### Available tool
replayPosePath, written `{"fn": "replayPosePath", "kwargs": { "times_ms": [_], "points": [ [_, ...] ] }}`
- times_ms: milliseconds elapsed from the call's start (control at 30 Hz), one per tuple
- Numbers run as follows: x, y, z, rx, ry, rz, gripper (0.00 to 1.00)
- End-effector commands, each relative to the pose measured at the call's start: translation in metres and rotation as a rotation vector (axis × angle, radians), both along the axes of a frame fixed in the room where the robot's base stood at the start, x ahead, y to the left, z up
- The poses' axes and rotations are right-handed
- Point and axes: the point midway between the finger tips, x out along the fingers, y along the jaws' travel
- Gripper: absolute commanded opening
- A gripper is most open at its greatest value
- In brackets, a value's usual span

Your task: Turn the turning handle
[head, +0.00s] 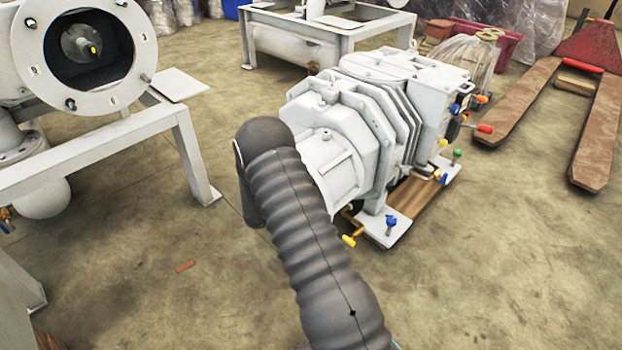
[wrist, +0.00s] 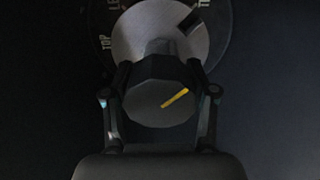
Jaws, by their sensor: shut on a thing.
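The turning handle (wrist: 150,108) shows in the wrist view as a dark faceted knob with a yellow pointer line slanting up to the right. It stands out from a round silver disc (wrist: 135,30) on a black dial ring with pale lettering; "TOP" is readable at the left. My gripper (wrist: 158,76) is shut on the handle, one finger on each side. In the head view my dark ribbed arm reaches to the pale grey vacuum pump and my gripper is not visible there. I cannot make out the handle in the head view.
The pale grey pump (head: 340,150) sits on a base plate with small coloured knobs. A grey frame with a round flanged opening (head: 30,75) stands at left. A rusty pallet jack (head: 525,105) is at right. The concrete floor is mostly clear, with a small red piece (head: 185,267).

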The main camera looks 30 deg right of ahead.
Motion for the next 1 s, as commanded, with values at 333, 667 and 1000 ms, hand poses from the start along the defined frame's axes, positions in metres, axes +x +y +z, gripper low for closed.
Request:
{"fn": "replayPosePath", "kwargs": {
  "times_ms": [333,667,1000],
  "points": [
    [-0.0002,-0.0004,-0.0001,0.006,-0.016,-0.001,0.22],
    [-0.0001,-0.0001,-0.0001,0.005,-0.015,0.000,0.83],
    [-0.0009,0.0038,-0.0001,0.005,-0.014,0.001,0.83]
  ]
}}
